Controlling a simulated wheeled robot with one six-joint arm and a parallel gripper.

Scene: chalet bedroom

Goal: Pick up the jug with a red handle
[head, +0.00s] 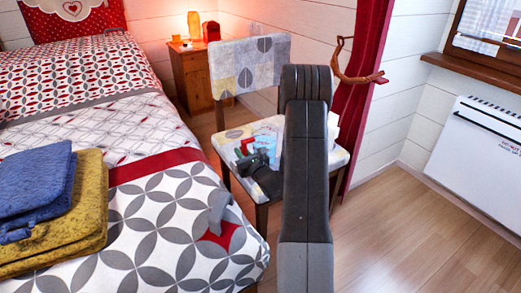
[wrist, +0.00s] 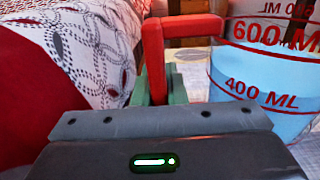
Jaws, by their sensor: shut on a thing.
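The jug (wrist: 262,85) is clear, with red "600 ML" and "400 ML" marks and pale blue lower down. Its red handle (wrist: 183,28) faces my gripper in the wrist view. In the head view the jug (head: 270,126) is at the patterned chair, partly hidden by my arm. My gripper (wrist: 158,92) is shut on the handle, with its greenish fingers around the lower part of the red upright. In the head view my gripper (head: 256,162) is low over the chair seat. I cannot tell whether the jug's base touches the seat.
The chair (head: 250,65) has a patterned backrest behind the jug. The bed (head: 150,220) is close on the left, with folded blue and yellow cloths (head: 50,215). A wooden nightstand (head: 190,75) with a lamp stands behind. Wooden floor (head: 410,235) is clear on the right.

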